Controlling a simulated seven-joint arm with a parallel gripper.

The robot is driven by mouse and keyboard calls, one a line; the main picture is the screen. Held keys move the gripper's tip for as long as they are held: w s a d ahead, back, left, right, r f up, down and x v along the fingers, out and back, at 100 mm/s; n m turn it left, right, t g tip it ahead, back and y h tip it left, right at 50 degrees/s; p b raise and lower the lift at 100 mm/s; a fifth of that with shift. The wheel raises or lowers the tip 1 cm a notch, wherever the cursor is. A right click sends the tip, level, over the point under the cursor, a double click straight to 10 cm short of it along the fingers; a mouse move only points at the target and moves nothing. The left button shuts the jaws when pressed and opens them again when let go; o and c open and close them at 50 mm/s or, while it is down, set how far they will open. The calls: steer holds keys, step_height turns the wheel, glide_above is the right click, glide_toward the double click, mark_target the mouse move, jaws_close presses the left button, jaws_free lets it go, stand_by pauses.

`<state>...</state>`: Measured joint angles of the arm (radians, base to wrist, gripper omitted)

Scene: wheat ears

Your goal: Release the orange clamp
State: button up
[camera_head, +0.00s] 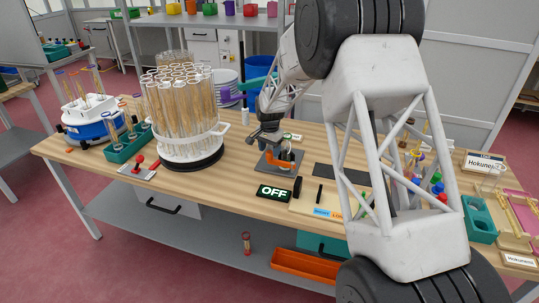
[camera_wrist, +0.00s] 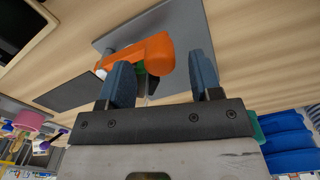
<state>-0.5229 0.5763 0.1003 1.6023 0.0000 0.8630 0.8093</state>
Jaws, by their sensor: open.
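The orange clamp (camera_head: 278,163) sits on a grey plate (camera_head: 268,170) in the middle of the bench. In the wrist view the clamp (camera_wrist: 142,53) lies across the picture above my gripper (camera_wrist: 163,84), with its thick rounded end near the gap between the fingers. A green part and a dark part show just under the clamp. My gripper is open, its two blue-grey fingers apart. The left finger overlaps the clamp's lower edge in the picture; I cannot tell whether it touches.
A white rack (camera_head: 190,148) of wheat-filled tubes stands left of the plate. A red-knobbed box (camera_head: 138,169) and a green tube rack (camera_head: 128,145) are further left. An OFF sign (camera_head: 273,193) lies in front of the plate. My large arm links hide much of the right side.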

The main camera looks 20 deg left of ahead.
steer(key=shift+f, duration=1.35)
steer(key=shift+c, duration=0.3)
jaws_close()
